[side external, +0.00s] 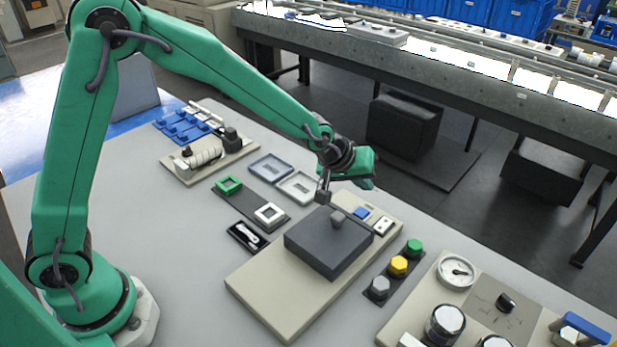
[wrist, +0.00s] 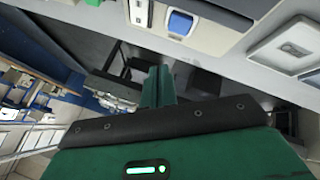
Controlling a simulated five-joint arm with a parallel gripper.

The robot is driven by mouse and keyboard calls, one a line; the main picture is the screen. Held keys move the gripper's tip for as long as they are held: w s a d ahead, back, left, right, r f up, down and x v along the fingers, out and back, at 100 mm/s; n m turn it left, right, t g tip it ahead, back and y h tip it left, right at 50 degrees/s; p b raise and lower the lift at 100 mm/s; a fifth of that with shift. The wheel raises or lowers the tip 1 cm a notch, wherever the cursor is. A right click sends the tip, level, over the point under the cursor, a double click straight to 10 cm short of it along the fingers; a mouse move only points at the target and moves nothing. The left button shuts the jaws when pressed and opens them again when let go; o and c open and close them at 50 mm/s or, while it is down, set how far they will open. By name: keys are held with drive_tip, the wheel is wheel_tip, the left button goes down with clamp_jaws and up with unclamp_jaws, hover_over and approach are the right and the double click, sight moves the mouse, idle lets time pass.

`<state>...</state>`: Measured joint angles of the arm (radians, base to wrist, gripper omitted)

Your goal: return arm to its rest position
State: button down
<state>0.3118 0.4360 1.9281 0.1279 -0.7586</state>
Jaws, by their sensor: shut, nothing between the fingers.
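My gripper (side external: 323,193) is at the end of my green arm in the side external view. It is shut and empty, held above the table near the back of the dark grey block (side external: 313,257). The block sits on a beige base plate (side external: 262,291) and has a grey knob (side external: 337,217) on top. In the wrist view the green gripper fingers (wrist: 158,88) lie together and point out past the table edge. Whether the gripper touches the block cannot be told.
Coloured hexagonal pieces (side external: 398,265) stand right of the plate. A gauge (side external: 456,270) is at the front right. A conveyor (side external: 420,75) runs beyond the table.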

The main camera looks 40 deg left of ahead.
drive_tip(key=s+a+r+m+y, duration=0.1)
drive_tip(key=s+a+r+m, duration=0.1)
drive_tip(key=s+a+r, duration=0.9)
drive_tip(key=s+a+r+m, duration=0.1)
drive_tip(key=s+a, duration=0.2)
drive_tip(key=s, duration=0.6)
drive_tip(key=s+a+r+m+g+y, duration=0.1)
drive_tip(key=s+a+r+m, duration=0.1)
drive_tip(key=s, duration=0.8)
drive_tip(key=shift+a+r, duration=0.25)
drive_tip(key=shift+a, duration=0.2)
